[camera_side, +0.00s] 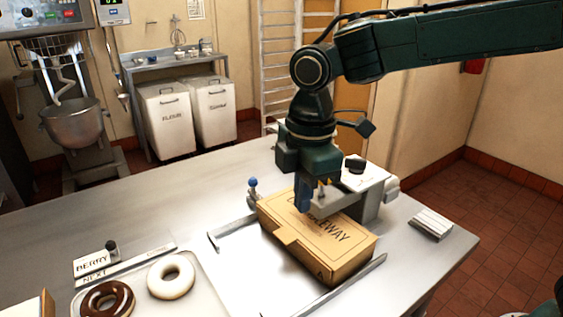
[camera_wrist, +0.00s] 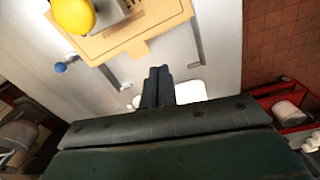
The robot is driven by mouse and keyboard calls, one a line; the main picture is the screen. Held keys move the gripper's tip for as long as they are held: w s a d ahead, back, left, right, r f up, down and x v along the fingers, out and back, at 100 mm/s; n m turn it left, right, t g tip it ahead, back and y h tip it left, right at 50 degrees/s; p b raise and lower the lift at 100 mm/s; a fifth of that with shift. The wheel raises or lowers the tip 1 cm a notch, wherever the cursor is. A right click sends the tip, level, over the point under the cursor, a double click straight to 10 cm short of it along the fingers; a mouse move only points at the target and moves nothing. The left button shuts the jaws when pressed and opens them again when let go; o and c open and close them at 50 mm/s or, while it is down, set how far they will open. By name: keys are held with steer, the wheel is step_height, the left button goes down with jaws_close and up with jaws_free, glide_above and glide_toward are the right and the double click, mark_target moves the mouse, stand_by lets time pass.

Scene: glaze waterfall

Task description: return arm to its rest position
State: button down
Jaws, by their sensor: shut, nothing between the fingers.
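My gripper (camera_wrist: 159,72) shows in the wrist view with its two dark fingers together and nothing between them. In the side view my gripper (camera_side: 304,204) points down at the cardboard box and hides part of its lid. I cannot tell whether the fingers touch the lid. The box (camera_side: 338,257) is closed, with dark lettering on top, and lies between metal guide rails on the steel table. Part of the box (camera_wrist: 128,42) also shows at the top of the wrist view.
A grey-white device (camera_side: 372,198) stands behind the box. A blue-knobbed post (camera_side: 252,188) is beside it. A tray (camera_side: 210,300) at front left bears a chocolate doughnut (camera_side: 92,309) and a white doughnut (camera_side: 156,281). The table's left-back area (camera_side: 170,205) is clear.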

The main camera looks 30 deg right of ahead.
steer(key=s+d+r+m+t, duration=0.1)
steer(key=s+d+r+m, duration=0.25)
steer(key=d, duration=0.35)
steer(key=s+d+r+m+t, duration=0.1)
steer(key=s+d+r+m, duration=0.1)
steer(key=s+d+m, duration=0.4)
steer(key=s+d+f+m+t, duration=0.2)
steer(key=s+d+m+t, duration=0.1)
steer(key=s+d+m, duration=0.3)
steer(key=s+d, duration=0.2)
steer(key=s, duration=0.2)
steer(key=shift+s+d+f+m, duration=0.15)
steer(key=shift+s+f+m, duration=0.1)
steer(key=shift+f+m, duration=0.1)
